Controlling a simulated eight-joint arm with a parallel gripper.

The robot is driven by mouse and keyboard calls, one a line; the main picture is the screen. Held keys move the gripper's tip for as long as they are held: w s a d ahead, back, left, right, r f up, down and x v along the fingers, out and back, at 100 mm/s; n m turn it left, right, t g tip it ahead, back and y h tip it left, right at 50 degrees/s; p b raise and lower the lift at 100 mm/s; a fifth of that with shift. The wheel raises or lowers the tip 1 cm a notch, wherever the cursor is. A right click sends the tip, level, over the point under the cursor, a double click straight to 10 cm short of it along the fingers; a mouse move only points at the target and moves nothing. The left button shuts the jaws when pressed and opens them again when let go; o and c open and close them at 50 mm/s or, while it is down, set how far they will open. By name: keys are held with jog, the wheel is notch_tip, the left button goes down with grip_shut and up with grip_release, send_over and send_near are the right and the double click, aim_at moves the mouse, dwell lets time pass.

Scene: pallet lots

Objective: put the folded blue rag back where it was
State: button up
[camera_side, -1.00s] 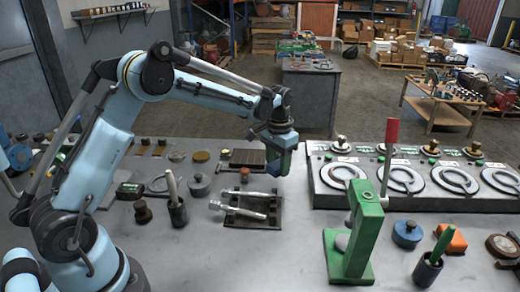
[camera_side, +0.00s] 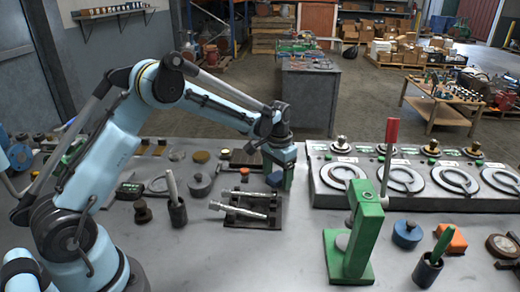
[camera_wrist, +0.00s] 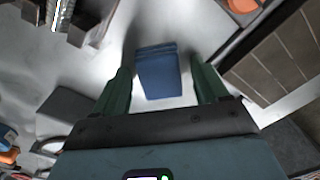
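The folded blue rag (camera_wrist: 159,76) is between the two fingers of my gripper (camera_wrist: 162,90) in the wrist view. A narrow gap shows on each side of it, so the fingers stand apart from it and my gripper is open. In the side view the rag (camera_side: 275,180) shows as a small blue patch low between the fingers of my gripper (camera_side: 281,183), close to the grey bench top. Part of it is hidden there by a finger.
A dark rack (camera_side: 252,210) with metal parts is left of my gripper. A dark slatted tray (camera_side: 247,158) and an orange piece (camera_side: 244,171) are close behind it. The panel with round rings (camera_side: 320,190) is to the right. A green press (camera_side: 363,235) stands in front.

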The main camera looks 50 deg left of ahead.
aim_at(277, 176)
jog(key=s+d+r+t, duration=0.1)
jog(key=s+r, duration=0.2)
jog(key=r, duration=0.5)
jog(key=s+d+r+t, duration=0.1)
jog(key=s+r, duration=0.1)
jog(key=r, duration=0.7)
jog(key=s+d+f+t, duration=0.1)
jog(key=s+d+t, duration=0.1)
jog(key=s, duration=0.5)
jog(key=s+d+f+t, duration=0.2)
jog(key=s+t, duration=0.1)
jog(key=s, duration=0.5)
jog(key=shift+s+d, duration=0.2)
jog(key=shift+s, duration=0.05)
